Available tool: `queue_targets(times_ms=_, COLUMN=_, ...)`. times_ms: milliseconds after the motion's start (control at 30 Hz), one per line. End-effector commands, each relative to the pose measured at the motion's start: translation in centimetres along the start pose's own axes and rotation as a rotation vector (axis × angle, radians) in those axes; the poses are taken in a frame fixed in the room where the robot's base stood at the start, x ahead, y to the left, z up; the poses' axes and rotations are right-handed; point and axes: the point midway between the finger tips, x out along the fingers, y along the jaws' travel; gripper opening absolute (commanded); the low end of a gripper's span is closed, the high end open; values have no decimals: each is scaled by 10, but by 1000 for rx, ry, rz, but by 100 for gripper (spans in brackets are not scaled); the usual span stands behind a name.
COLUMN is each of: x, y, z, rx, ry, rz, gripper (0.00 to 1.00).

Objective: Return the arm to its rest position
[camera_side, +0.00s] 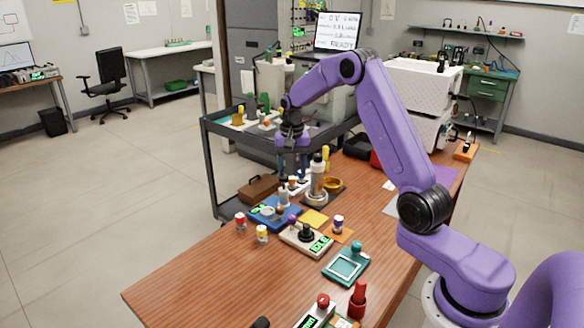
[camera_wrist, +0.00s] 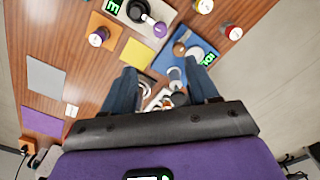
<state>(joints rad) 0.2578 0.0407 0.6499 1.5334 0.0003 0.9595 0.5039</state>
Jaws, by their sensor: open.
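My purple arm arches over the wooden bench (camera_side: 210,275) in the side view. My gripper (camera_side: 293,178) points down above the far part of the bench, near a grey and white cylindrical device (camera_side: 317,180) and behind the blue scale (camera_side: 262,212). In the wrist view the two dark blue fingers of my gripper (camera_wrist: 160,72) stand wide apart, with nothing held between them. Small white and grey items show below and between the fingers. Whether the fingertips touch anything cannot be told.
A white device with a green display (camera_side: 300,238), an orange pad with a vial (camera_wrist: 98,37), a yellow pad (camera_wrist: 136,52) and a teal tray (camera_side: 345,268) lie nearer. Red-capped (camera_side: 240,222) and yellow-capped (camera_side: 262,235) vials stand left. A grey cart (camera_side: 208,150) stands behind. The near-left bench is clear.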

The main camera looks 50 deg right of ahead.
Motion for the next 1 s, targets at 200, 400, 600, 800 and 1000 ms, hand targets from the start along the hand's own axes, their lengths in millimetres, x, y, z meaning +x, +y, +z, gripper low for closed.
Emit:
queue_targets(times_ms=200, x=-5, y=-10, z=12, rx=-51, ry=2, rz=-1, gripper=59)
queue_targets(times_ms=400, x=-24, y=-39, z=63, rx=-255, ry=6, rz=-4, gripper=59)
queue_targets(times_ms=600, x=-42, y=-57, z=128, rx=-496, ry=9, rz=-6, gripper=59)
queue_targets(times_ms=800, x=-56, y=-57, z=194, rx=-738, ry=12, rz=-10, gripper=59)
queue_targets(times_ms=1000, x=-66, y=-40, z=258, rx=-979, ry=15, rz=-13, gripper=59)
